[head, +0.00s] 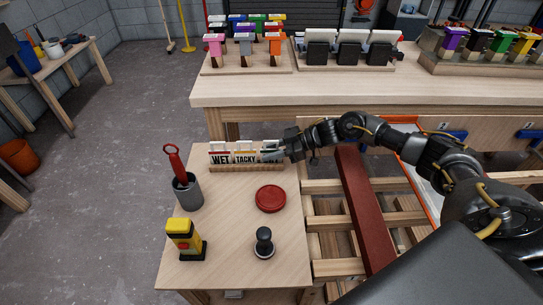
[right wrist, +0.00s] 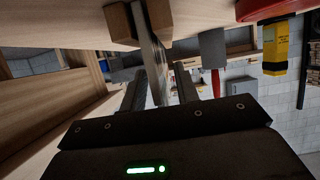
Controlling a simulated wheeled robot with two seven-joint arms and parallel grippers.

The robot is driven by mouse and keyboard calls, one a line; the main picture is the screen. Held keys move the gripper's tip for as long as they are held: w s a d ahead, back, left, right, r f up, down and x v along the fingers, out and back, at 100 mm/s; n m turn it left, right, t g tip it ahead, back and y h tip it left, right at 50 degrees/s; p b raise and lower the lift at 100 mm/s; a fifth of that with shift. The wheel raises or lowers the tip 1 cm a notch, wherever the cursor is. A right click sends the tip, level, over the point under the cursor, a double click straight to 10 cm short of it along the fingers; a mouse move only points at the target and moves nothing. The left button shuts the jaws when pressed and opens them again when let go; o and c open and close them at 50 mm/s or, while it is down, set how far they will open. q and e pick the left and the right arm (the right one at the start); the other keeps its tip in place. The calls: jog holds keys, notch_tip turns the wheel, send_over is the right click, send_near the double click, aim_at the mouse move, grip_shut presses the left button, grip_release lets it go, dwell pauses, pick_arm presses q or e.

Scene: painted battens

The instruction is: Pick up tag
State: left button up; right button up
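Several white tags stand upright in a wooden rack (head: 247,168) on the small table. One tag reads WET (head: 221,158) and one reads TACKY (head: 245,158). The rightmost tag (head: 268,155) is partly covered by my right gripper (head: 284,150), so its word is hidden. In the right wrist view, a thin tag (right wrist: 151,50) stands edge-on in the rack (right wrist: 119,22). It lies between the two fingers of my right gripper (right wrist: 160,90), which look apart with gaps beside the tag. My left gripper is not in view.
A grey cup (head: 188,193) with a red-handled tool, a red disc (head: 271,198), a yellow and black object (head: 185,240) and a black stamp-like object (head: 264,243) stand on the same table. A dark red batten (head: 364,210) lies on slats to the right.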

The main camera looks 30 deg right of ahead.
aim_at(271, 141)
grip_shut()
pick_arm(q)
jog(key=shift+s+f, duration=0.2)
pick_arm(e)
jog(key=shift+r, duration=0.6)
notch_tip(271, 141, up, 2)
jog(key=shift+r+p, duration=0.2)
jog(key=shift+p, duration=0.15)
pick_arm(q)
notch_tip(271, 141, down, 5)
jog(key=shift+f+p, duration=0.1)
jog(key=shift+p, duration=0.8)
pick_arm(e)
jog(key=s+r, duration=0.9)
jog(key=s, duration=0.5)
jog(key=shift+a+r, duration=0.2)
jog(key=shift+r, duration=0.05)
